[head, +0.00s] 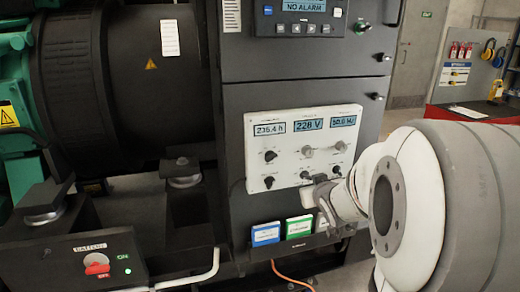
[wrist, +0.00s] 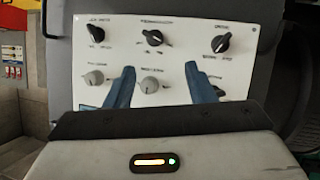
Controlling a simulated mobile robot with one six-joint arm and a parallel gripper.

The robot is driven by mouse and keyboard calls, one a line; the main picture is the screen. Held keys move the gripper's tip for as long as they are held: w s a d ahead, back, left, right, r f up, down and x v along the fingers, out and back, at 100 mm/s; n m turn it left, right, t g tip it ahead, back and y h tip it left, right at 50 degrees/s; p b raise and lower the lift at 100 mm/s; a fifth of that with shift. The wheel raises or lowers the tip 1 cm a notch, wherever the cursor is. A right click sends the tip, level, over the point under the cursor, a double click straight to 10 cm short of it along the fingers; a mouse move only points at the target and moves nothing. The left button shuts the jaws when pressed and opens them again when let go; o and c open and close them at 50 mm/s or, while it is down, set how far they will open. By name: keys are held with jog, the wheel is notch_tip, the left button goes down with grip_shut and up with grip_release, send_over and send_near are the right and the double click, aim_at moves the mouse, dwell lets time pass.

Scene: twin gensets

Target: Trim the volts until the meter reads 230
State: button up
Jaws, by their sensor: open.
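The white panel (head: 287,168) carries three displays. The middle meter (head: 308,124) reads 228 V. Below it in the upper knob row is a grey knob (head: 306,152); its label is too small to read. The wrist view shows the panel upside down, with this grey knob (wrist: 151,85) between the fingers. My gripper (head: 324,188) is at the panel's lower right in the head view. In the wrist view my gripper (wrist: 160,68) is open, its blue fingers apart on either side of the grey knob. I see no contact; depth is hard to tell.
Another grey knob (head: 340,146) and several black knobs, such as one (head: 270,156) at left, are close by. Blue and green boxes (head: 298,227) stand on a ledge below. A battery box with a red switch (head: 97,263) is at lower left.

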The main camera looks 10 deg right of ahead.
aim_at(310, 153)
jog(key=w+d+r+t+y, duration=0.1)
jog(key=w, duration=0.2)
jog(key=w+d+r+n+t+y+p, duration=0.1)
jog(key=w+t, duration=0.1)
jog(key=w, duration=0.2)
jog(key=w+d+r+t+p, duration=0.1)
jog(key=w+d+t, duration=0.1)
jog(key=w, duration=0.2)
jog(key=shift+w+r+n+y, duration=0.1)
jog(key=shift+w+n+y, duration=0.15)
jog(key=shift+n+y, duration=0.15)
jog(key=shift+c, duration=0.3)
